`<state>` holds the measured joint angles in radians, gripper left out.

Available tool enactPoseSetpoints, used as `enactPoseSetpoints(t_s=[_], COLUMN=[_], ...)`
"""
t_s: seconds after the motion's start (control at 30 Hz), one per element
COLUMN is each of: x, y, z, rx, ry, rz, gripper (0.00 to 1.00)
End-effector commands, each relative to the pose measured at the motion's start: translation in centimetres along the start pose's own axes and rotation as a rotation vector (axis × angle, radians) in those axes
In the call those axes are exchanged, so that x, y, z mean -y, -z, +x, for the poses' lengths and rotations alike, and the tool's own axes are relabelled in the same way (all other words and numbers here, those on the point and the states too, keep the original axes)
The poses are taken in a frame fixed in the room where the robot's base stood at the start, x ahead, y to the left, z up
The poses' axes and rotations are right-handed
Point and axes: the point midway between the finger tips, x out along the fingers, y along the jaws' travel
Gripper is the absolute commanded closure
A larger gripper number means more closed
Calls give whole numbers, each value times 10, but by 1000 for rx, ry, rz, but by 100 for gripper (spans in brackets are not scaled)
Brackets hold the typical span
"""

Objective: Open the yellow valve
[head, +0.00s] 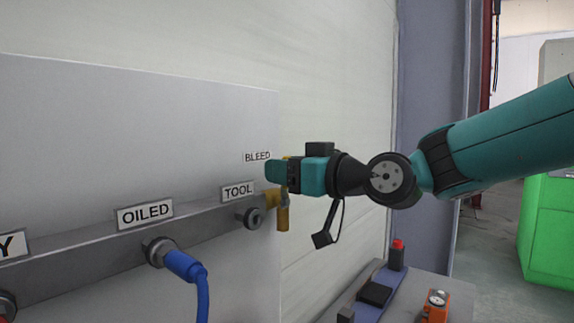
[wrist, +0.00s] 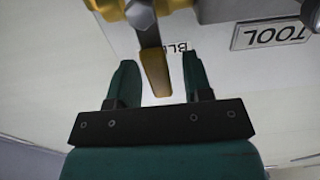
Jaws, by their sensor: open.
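The yellow valve (head: 283,216) sits at the right end of the grey pipe, by the BLEED label (head: 257,156). Its brass body hangs down, and my gripper hides much of its upper part in the head view. My gripper (head: 274,172) is level at the valve's top, reaching in from the right. In the wrist view the yellow lever (wrist: 154,72) lies between the two teal fingers of my gripper (wrist: 159,62). The fingers are open, with a visible gap on each side of the lever.
The pipe (head: 205,230) runs left along a grey panel, with TOOL (head: 238,191) and OILED (head: 145,214) labels and fittings. A blue hose (head: 202,285) hangs from one fitting. A bench (head: 400,300) with an orange device (head: 436,306) stands below right.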

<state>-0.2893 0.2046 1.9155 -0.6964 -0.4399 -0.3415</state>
Motion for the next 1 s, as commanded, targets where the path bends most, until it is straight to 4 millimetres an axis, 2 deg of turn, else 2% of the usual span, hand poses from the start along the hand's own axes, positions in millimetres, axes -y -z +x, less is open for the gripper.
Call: enactPoseSetpoints(t_s=[0.17, 0.3, 0.37, 0.73, 1.0], x=[0, 0, 0, -3, -12], y=[0, 0, 0, -1, -3], z=[0, 0, 0, -1, 0], rx=[0, 1, 1, 1, 1], ry=[0, 0, 0, -1, -2], rz=[0, 0, 0, 32, 183], gripper=[57, 89, 100, 100, 100])
